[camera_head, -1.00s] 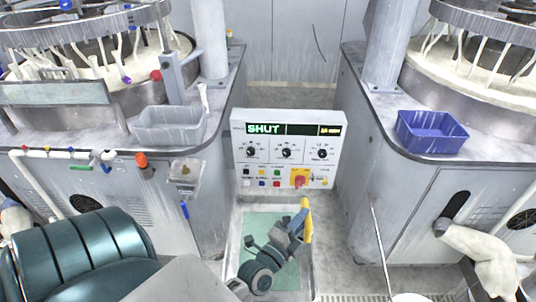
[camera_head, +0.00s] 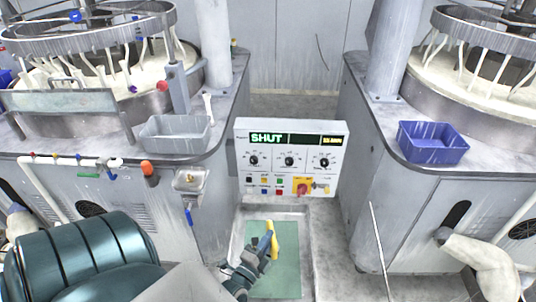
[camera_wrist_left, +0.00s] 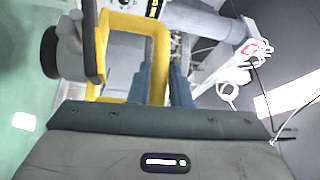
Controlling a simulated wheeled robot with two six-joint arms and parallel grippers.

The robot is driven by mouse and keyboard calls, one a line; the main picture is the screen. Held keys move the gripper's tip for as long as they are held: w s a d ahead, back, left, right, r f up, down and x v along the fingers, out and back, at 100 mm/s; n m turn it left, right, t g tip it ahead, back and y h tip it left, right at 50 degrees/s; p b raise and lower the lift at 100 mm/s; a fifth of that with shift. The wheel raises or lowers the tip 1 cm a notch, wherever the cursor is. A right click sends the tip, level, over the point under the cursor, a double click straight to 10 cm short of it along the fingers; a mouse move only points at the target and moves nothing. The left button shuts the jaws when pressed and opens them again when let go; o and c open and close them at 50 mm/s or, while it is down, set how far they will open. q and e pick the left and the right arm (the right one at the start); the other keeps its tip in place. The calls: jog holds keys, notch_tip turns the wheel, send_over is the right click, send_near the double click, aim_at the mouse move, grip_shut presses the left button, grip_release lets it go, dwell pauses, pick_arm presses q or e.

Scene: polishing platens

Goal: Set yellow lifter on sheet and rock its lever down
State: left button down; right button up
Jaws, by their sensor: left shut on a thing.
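The yellow lifter (camera_head: 273,243) shows in the head view as a yellow strip above the right part of the green sheet (camera_head: 287,278). My left gripper (camera_head: 263,246) is shut on it. In the left wrist view, the lifter's yellow frame (camera_wrist_left: 159,60) sits between my blue-grey fingers (camera_wrist_left: 160,84). A grey round pad (camera_wrist_left: 70,48) and a dark bar, which looks like the lever (camera_wrist_left: 93,40), show at its left. The green sheet (camera_wrist_left: 22,75) shows beyond the pad. I cannot tell whether the lifter touches the sheet. My right gripper is not in view.
The sheet lies in a shallow recess between two grey machines. A control panel (camera_head: 290,160) reading SHUT stands behind it. A grey bin (camera_head: 175,136) is on the left machine and a blue bin (camera_head: 432,144) on the right one. A thin white rod (camera_head: 377,240) leans at right.

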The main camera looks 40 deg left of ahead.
pick_arm(q)
notch_tip(320, 180, down, 2)
jog(key=shift+w+f, duration=0.1)
jog(key=shift+f, duration=0.1)
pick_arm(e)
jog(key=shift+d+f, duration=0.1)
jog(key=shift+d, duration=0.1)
pick_arm(q)
jog(key=shift+f, duration=0.1)
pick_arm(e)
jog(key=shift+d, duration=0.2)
pick_arm(q)
jog(key=c, duration=1.3)
grip_release()
jog(key=shift+f, duration=0.15)
jog(key=shift+c, duration=0.2)
jog(key=shift+s, duration=0.4)
jog(key=p+v, duration=0.1)
jog(key=v, duration=0.6)
jog(key=shift+d+p, duration=0.1)
jog(key=shift+p, duration=0.2)
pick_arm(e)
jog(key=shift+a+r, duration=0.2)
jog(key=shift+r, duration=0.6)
